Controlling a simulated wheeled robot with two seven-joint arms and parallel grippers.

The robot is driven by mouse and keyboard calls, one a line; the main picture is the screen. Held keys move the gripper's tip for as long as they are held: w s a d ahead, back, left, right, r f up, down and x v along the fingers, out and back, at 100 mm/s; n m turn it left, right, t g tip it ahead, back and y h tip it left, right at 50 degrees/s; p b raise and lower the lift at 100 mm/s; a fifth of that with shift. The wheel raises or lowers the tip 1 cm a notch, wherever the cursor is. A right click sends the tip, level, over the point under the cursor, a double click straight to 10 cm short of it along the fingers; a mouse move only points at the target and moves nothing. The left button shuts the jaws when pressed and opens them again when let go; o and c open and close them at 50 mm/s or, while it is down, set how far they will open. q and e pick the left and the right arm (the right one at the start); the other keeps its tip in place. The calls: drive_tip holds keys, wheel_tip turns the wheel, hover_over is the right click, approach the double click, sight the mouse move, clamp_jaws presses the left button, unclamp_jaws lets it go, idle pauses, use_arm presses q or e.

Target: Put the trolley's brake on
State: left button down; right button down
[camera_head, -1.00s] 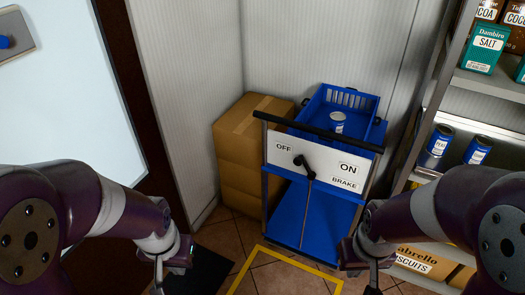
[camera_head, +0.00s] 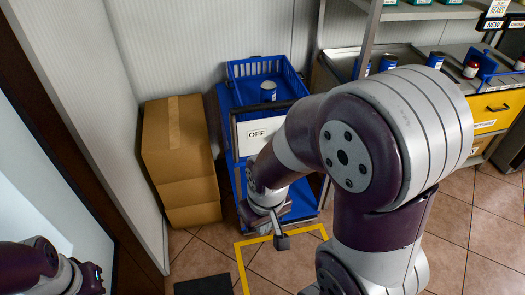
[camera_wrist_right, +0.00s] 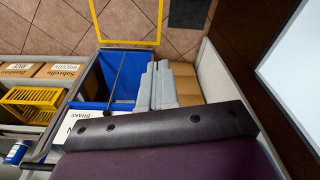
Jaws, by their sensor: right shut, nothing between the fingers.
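The blue trolley (camera_head: 233,108) stands against the back wall with its white brake panel (camera_head: 256,134) facing me. "OFF" shows on the panel's left; my right arm hides the rest, including the lever. In the right wrist view part of the panel (camera_wrist_right: 82,115) shows the word "BRAKE", and a thin dark rod (camera_wrist_right: 118,75) runs across the blue trolley. My right gripper (camera_head: 281,241) is shut and empty, low in front of the trolley; its grey fingers (camera_wrist_right: 157,67) show beside the trolley in the wrist view. My left gripper (camera_head: 92,276) is at the bottom left, its jaws unclear.
Stacked cardboard boxes (camera_head: 178,150) stand left of the trolley. A can (camera_head: 268,92) sits in its blue basket. Shelves with tins and a yellow crate (camera_wrist_right: 35,103) are to the right. Yellow floor tape (camera_head: 241,268) and a dark mat (camera_head: 204,285) lie in front.

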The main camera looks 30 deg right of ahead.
drive_tip(key=w+f+n+t+h+b, duration=0.1)
drive_tip(key=w+f+n+t+b, duration=0.2)
drive_tip(key=w, duration=0.6)
drive_tip(key=w+d+f+n+t+h+b, duration=0.1)
drive_tip(key=w+f+t+b, duration=0.2)
drive_tip(key=w+f, duration=0.5)
drive_tip(key=w+f+n+t+h+b, duration=0.1)
drive_tip(key=w+f+n+t+b, duration=0.15)
drive_tip(key=w, duration=0.85)
drive_tip(key=w+d+f+n+t+h+b, duration=0.3)
drive_tip(key=w+d+f+t+h, duration=0.1)
drive_tip(key=d+f+h, duration=0.2)
drive_tip(key=s+d+h, duration=0.1)
drive_tip(key=h, duration=0.1)
drive_tip(key=s+f+n+h+b, duration=0.1)
drive_tip(key=h, duration=0.1)
drive_tip(key=s+d+h, duration=0.1)
drive_tip(key=s+h, duration=0.1)
drive_tip(key=shift+d+f+n+g, duration=0.25)
drive_tip(key=shift+d+f+g, duration=0.1)
drive_tip(key=shift+d+r, duration=0.1)
